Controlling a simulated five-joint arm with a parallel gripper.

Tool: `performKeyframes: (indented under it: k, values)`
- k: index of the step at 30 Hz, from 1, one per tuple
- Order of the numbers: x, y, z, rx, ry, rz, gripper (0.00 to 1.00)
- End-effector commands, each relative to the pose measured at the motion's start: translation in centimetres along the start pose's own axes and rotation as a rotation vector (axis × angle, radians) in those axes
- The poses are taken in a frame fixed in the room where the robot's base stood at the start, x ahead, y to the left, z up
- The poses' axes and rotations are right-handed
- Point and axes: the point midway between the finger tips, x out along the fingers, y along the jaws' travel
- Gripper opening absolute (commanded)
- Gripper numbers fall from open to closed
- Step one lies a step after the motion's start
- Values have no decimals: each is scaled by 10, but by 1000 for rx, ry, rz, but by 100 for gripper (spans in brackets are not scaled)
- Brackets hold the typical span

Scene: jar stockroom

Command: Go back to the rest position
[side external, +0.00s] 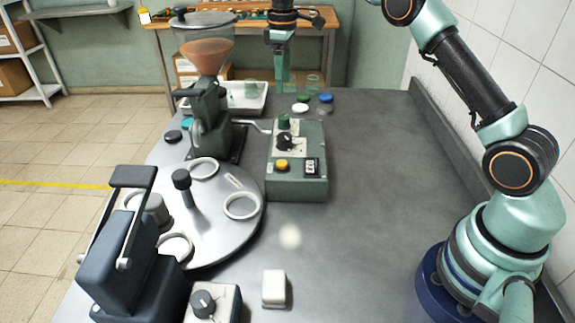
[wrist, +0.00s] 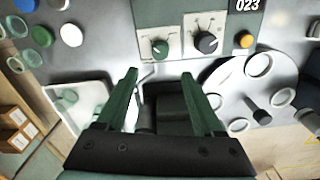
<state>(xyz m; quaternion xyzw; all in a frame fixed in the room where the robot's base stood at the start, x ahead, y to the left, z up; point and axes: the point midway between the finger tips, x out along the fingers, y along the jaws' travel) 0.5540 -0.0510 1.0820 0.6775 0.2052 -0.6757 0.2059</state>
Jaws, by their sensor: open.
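My gripper shows at the top middle of the side view (side external: 284,85), pointing down near the far end of the table. In the wrist view its two green fingers (wrist: 163,92) stand wide apart with nothing held between them. A dark machine part shows in the gap beyond them. In the side view, the white tray (side external: 262,108) with clear greenish jars is by my gripper, to its left. The gripper's exact height above the table is hard to tell.
A green control box (side external: 300,187) stands in front of my gripper, with a hopper machine (side external: 207,55) to the left. A round turntable (side external: 215,225) with white rings and a dark press (side external: 125,265) are nearer. Loose lids (side external: 326,98) lie far right. The table's right is clear.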

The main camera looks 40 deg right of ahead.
Motion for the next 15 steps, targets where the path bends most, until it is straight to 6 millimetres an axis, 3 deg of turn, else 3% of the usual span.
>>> performKeyframes:
  k: [5,15]
  values:
    - [-11,0,0,0,1,1,69]
    - [-13,0,0,1,1,1,69]
